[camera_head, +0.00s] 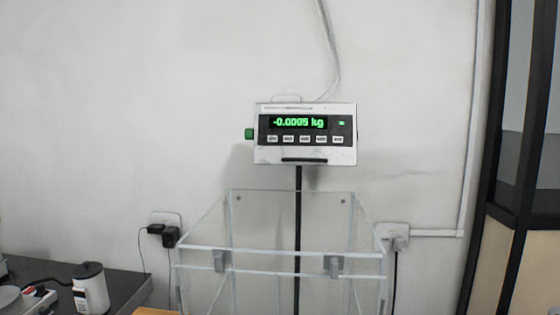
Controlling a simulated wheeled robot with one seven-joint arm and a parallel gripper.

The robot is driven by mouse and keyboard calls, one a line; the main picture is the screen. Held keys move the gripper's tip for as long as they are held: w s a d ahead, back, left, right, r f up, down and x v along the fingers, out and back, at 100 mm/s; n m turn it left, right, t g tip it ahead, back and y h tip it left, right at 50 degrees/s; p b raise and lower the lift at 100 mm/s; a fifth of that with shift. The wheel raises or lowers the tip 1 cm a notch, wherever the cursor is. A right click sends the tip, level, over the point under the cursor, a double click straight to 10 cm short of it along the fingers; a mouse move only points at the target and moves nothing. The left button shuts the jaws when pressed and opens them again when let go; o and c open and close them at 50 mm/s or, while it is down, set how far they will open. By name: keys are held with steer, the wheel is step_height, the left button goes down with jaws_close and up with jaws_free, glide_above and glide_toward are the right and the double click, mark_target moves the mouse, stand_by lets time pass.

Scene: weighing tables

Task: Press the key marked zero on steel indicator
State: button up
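The steel indicator (264,155) is mounted on a black post in front of the wall, a little right of the middle of the view. Its green display (299,123) reads about -0.0005 kg. A row of several pale keys (305,139) runs below the display on a dark panel. The key labels are too small to read, so I cannot tell which one is marked zero. Nothing touches the indicator. My gripper is not in view.
A clear open-topped box (205,258) stands below the indicator. A dark table (128,286) at lower left holds a white canister (91,290). Plugs sit in wall sockets on both sides. A dark door frame (490,190) stands at right. Space around the indicator looks clear.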

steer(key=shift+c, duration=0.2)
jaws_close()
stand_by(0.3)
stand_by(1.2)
